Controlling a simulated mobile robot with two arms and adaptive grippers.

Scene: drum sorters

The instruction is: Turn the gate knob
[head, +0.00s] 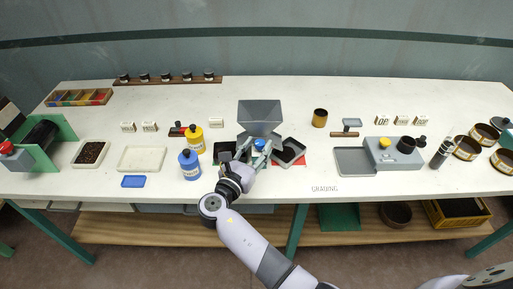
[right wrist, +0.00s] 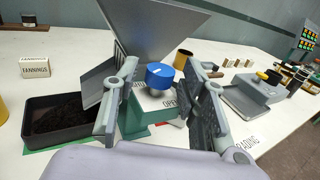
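The blue gate knob (right wrist: 160,76) sits on the front of the grey hopper (right wrist: 150,32), above a label that reads in part "OPEN". In the head view the knob (head: 260,144) shows small below the grey hopper (head: 260,116). My right gripper (right wrist: 166,84) is open, with one finger on each side of the knob and visible gaps between. In the head view my right gripper (head: 257,154) is at the hopper's front, partly hiding its base. My left gripper is not in view.
A black tray of dark material (right wrist: 62,117) stands left of the hopper, and another black tray (head: 290,152) stands to its right. Blue (head: 190,165) and yellow (head: 195,140) bottles stand left of my right arm. The table front (head: 310,172) right of it is clear.

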